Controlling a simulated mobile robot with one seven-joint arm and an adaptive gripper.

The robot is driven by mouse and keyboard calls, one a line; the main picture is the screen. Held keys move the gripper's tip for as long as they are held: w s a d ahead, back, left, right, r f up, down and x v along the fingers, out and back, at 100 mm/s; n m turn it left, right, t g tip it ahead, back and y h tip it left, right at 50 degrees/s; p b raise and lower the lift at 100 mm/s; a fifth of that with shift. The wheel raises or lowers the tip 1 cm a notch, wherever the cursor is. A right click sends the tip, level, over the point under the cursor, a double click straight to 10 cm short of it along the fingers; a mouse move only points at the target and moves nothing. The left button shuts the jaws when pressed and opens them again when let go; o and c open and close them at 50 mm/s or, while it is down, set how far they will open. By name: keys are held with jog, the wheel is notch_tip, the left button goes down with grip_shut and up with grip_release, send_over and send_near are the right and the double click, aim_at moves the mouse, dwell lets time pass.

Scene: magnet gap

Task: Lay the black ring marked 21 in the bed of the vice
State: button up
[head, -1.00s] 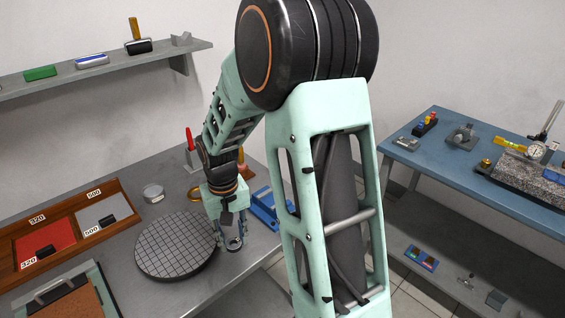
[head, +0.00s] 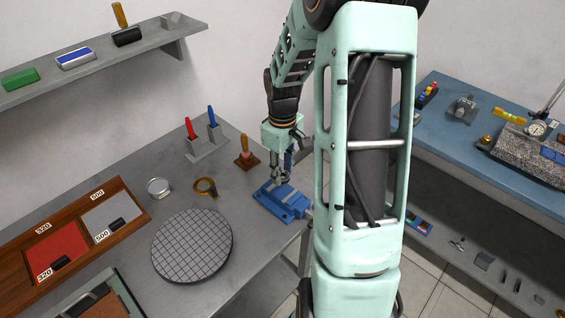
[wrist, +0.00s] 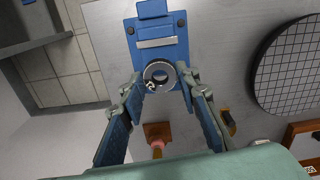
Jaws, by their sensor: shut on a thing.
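The blue vice (head: 272,204) lies near the right edge of the grey bench in the head view. It also shows at the top of the wrist view (wrist: 157,27), with a pale jaw strip across it. My gripper (head: 283,178) is over the vice, pointing down. In the wrist view my gripper (wrist: 161,84) is shut on a dark ring (wrist: 150,84) with a pale marking, too small to read. The ring overlaps the near part of the vice in that view. I cannot tell whether it touches the bed. The fingers partly hide the vice in the head view.
A round gridded plate (head: 192,247) lies left of the vice. The bench edge is close on the right.

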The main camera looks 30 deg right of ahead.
aim_at(282, 192)
jog(key=shift+f, duration=0.15)
jog(key=shift+f+b, duration=2.2)
jog(key=shift+f, duration=0.55)
jog(key=shift+f, duration=0.2)
jog(key=o, duration=1.2)
jog(key=shift+c, duration=0.2)
jog(key=shift+c, duration=0.3)
jog(key=c, duration=0.5)
jog(key=shift+o, duration=0.2)
